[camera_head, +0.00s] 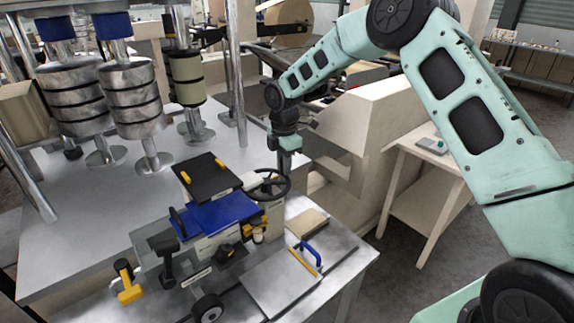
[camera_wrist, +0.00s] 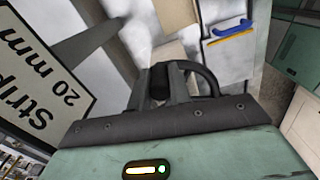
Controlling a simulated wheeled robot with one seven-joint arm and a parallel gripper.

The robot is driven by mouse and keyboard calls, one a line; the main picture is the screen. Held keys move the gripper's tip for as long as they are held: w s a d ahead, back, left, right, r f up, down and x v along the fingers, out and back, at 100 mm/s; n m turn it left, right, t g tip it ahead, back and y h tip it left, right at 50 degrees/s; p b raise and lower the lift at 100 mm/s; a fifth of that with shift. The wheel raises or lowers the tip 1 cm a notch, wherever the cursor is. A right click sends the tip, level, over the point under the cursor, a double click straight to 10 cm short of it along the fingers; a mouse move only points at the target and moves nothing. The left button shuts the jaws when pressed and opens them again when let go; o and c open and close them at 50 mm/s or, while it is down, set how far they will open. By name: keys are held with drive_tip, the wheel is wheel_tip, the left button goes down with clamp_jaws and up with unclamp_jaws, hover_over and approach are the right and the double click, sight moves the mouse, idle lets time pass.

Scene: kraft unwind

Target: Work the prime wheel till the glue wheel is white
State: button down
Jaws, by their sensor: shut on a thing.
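A black spoked handwheel (camera_head: 262,190), which I take to be the prime wheel, stands at the right of the glue machine (camera_head: 213,245). My gripper (camera_head: 284,172) points down at its far right rim. In the wrist view my gripper (camera_wrist: 168,82) is shut on a black knob (camera_wrist: 160,84), with part of the curved black wheel rim (camera_wrist: 207,76) beside it. A small dark wheel with a pale hub (camera_head: 207,309) sits at the machine's front; I cannot tell whether it is the glue wheel. No clearly white glue wheel shows.
A blue-handled scraper (camera_head: 307,258) lies on the plate at the right, and its handle shows in the wrist view (camera_wrist: 233,30). A yellow clamp (camera_head: 130,290) stands front left. Metal rollers (camera_head: 75,98) stand behind left. A "Strip 20 mm" sign (camera_wrist: 45,92) fills the wrist view's left.

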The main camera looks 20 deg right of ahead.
drive_tip(key=shift+w+a+r+n, duration=0.15)
drive_tip(key=shift+w+n, duration=0.15)
drive_tip(key=shift+n, duration=0.25)
drive_tip(key=shift+w+a+f+n, duration=0.15)
drive_tip(key=shift+w+n, duration=0.15)
drive_tip(key=shift+n, duration=0.25)
drive_tip(key=shift+r, duration=0.1)
drive_tip(key=c, duration=1.3)
unclamp_jaws()
wheel_tip(320, 180, up, 17)
drive_tip(key=b, duration=0.4)
drive_tip(key=shift+r, duration=0.2)
